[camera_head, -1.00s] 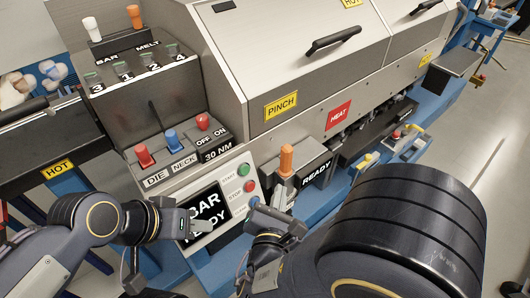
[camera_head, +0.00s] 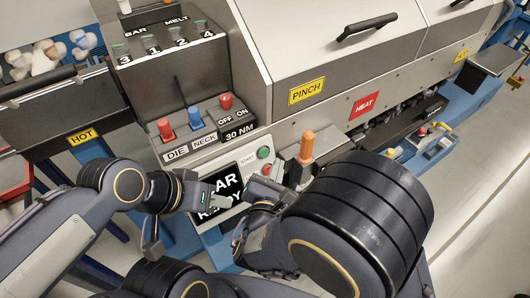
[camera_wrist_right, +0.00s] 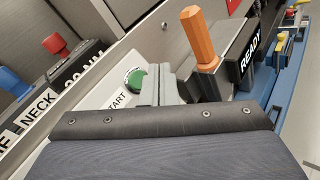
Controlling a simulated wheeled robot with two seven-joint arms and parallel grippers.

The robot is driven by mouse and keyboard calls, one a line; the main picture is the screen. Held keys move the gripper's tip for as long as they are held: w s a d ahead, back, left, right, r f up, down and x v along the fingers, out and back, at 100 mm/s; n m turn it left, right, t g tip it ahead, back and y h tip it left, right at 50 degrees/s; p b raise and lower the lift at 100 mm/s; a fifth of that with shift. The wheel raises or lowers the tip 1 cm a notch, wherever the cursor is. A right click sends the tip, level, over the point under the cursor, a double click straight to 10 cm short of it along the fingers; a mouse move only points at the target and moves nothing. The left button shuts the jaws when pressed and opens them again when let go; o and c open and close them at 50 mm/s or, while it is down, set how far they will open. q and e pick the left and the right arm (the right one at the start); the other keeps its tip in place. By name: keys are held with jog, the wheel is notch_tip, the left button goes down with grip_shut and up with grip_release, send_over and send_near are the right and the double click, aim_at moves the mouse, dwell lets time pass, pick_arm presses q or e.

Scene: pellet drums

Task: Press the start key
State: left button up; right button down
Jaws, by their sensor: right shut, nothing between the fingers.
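The start key is a round green button (camera_head: 263,153) on the light panel, right of the START label. It also shows in the right wrist view (camera_wrist_right: 135,79). My right gripper (camera_head: 254,184) is in front of the panel just below the green button. In the right wrist view its shut, empty fingers (camera_wrist_right: 161,83) stand right beside the green button and cover its right edge; I cannot tell whether they touch. My left gripper (camera_head: 218,200) is in front of the dark screen (camera_head: 222,180); its finger opening is not clear. My right gripper hides much of the lower button area.
An orange handle (camera_head: 306,146) stands upright right of the panel, near the READY label (camera_wrist_right: 250,53). Red and blue levers (camera_head: 194,118) stand on the box above the panel. A yellow PINCH sign (camera_head: 307,91) marks the machine cover.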

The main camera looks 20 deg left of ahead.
aim_at(264, 153)
jog(key=shift+w+a+f+b, duration=0.3)
jog(key=shift+w+a, duration=0.2)
jog(key=shift+a, duration=0.1)
jog(key=shift+w+a+f+b, duration=0.3)
jog(key=shift+w+a, duration=0.15)
jog(key=shift+a, duration=0.15)
jog(key=shift+r, duration=0.1)
dwell(1.1)
jog(key=shift+w+a+b, duration=0.2)
jog(key=shift+a+b, duration=0.1)
jog(key=shift+b, duration=0.1)
